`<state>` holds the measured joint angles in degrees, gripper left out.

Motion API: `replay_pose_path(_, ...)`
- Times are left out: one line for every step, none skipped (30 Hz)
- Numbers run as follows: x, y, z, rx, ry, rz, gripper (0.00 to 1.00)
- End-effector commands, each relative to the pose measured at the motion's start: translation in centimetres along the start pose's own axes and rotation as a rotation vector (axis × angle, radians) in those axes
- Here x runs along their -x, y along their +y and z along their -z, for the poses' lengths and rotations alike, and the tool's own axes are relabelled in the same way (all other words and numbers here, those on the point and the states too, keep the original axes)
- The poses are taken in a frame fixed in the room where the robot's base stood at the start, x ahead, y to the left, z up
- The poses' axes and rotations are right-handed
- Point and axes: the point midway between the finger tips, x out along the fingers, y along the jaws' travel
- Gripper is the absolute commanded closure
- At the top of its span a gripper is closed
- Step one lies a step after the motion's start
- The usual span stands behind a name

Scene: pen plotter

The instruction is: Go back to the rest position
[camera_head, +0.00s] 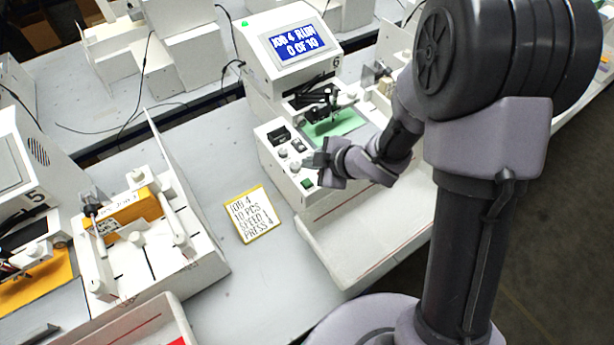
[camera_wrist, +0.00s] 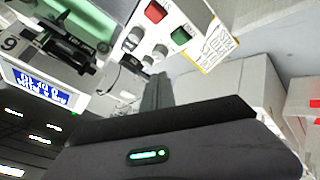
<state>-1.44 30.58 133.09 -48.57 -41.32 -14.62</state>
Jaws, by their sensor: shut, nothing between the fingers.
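My gripper (camera_head: 312,160) is shut and empty, held over the front control panel of the white pen plotter (camera_head: 262,108). It is close to the panel's knobs and its green button (camera_head: 307,183); I cannot tell whether it touches anything. In the wrist view my shut fingers (camera_wrist: 157,88) point up towards the panel, where a red button (camera_wrist: 156,12) and a green button (camera_wrist: 181,36) show. The plotter's blue screen (camera_head: 297,42) reads JOB 4 and 0 OF 10. A green sheet (camera_head: 338,126) lies on its bed under the black pen carriage.
A yellow-edged job card (camera_head: 251,213) lies on the grey table (camera_head: 215,140) left of the plotter. A white fixture with an orange block (camera_head: 128,208) stands further left, near another machine marked 5. A white tray (camera_head: 375,235) sits in front of the plotter. Cables lie behind.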

Motion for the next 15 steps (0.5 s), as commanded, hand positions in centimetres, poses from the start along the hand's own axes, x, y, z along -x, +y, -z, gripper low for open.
replay_pose_path(0.0,0.0,0.0,0.000,0.000,0.000,1.00)
replay_pose_path(0.0,0.0,0.0,0.000,0.000,0.000,1.00)
replay_pose_path(0.0,0.0,0.0,0.000,0.000,0.000,1.00)
replay_pose_path(0.0,0.0,0.0,-0.001,-0.001,-0.001,1.00)
replay_pose_path(0.1,0.2,-0.1,-0.007,-0.008,-0.007,1.00)
replay_pose_path(0.4,0.8,-0.6,-0.029,-0.033,-0.029,1.00)
replay_pose_path(0.9,1.5,-1.2,-0.061,-0.068,-0.056,1.00)
replay_pose_path(1.8,2.4,-2.1,-0.112,-0.115,-0.095,1.00)
replay_pose_path(3.6,3.7,-3.5,-0.210,-0.192,-0.163,1.00)
replay_pose_path(5.4,4.4,-4.6,-0.307,-0.252,-0.222,1.00)
replay_pose_path(7.5,4.6,-5.7,-0.424,-0.310,-0.282,1.00)
replay_pose_path(10.5,4.1,-6.8,-0.598,-0.371,-0.357,1.00)
replay_pose_path(12.6,3.1,-7.4,-0.736,-0.402,-0.404,1.00)
replay_pose_path(14.4,1.7,-7.7,-0.874,-0.422,-0.441,1.00)
replay_pose_path(16.4,-0.6,-7.6,-1.054,-0.430,-0.472,1.00)
